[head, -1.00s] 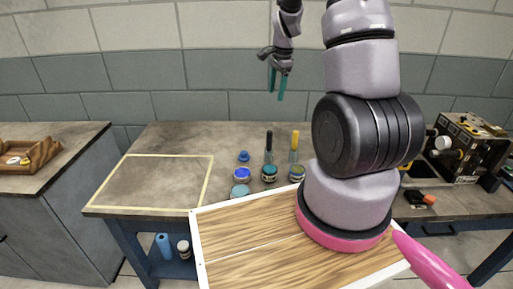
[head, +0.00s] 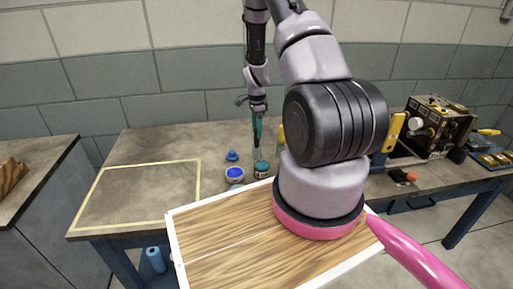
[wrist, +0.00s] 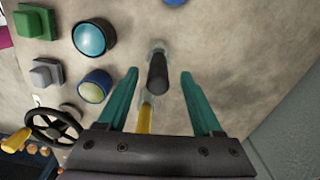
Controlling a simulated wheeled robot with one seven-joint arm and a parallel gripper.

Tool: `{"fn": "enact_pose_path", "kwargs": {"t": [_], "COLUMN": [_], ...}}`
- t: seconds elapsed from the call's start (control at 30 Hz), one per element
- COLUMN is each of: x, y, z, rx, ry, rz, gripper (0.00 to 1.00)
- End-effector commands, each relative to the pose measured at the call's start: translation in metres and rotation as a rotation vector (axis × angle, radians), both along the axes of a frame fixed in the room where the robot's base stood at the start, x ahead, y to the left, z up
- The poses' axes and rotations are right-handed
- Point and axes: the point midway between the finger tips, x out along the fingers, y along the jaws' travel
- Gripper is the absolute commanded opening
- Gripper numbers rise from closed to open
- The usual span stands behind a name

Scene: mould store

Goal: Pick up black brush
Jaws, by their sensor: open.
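The black brush (wrist: 157,73) shows in the wrist view as a dark, rounded handle rising from a clear holder, seen from above. It lies between the two teal fingertips of my gripper (wrist: 159,78), with gaps on both sides. The fingers are open and empty. In the head view my gripper (head: 257,130) points down over the back of the workbench, and it hides most or all of the black brush. I cannot tell the exact height of the fingertips against the handle.
A yellow-handled tool (wrist: 145,116) stands close by, near the gripper's palm. Jars, one with a blue lid (head: 234,173), stand in front. A yellow-outlined area (head: 140,198) at left is bare. A boxy machine (head: 437,125) stands at right, and a wall is behind.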

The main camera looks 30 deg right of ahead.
Motion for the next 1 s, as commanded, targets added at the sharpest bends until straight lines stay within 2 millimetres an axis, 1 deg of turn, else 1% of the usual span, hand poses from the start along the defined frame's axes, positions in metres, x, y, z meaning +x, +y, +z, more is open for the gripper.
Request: {"fn": "enact_pose_path", "kwargs": {"t": [0.1,0.2,0.3,0.4,0.57,0.67,0.7,0.73,0.77,1.0], "x": [-0.003,-0.003,-0.003,-0.003,-0.002,-0.002,-0.002,-0.002,-0.002,-0.002], "y": [0.001,0.001,0.001,0.002,0.001,0.001,0.001,0.001,0.001,0.001], "z": [-0.020,-0.034,-0.043,-0.046,-0.046,-0.046,-0.046,-0.046,-0.046,-0.045], "rx": [0.001,0.001,0.001,0.001,0.001,0.001,0.001,0.001,0.001,0.001], "ry": [0.004,0.003,0.002,0.002,0.001,0.001,0.001,0.001,0.001,0.001], "rz": [0.000,-0.001,0.001,0.001,0.001,0.001,0.001,0.001,0.001,0.001], "gripper": [0.67,0.67,0.67,0.67,0.67,0.33,0.17,0.06,0.00,0.00]}}
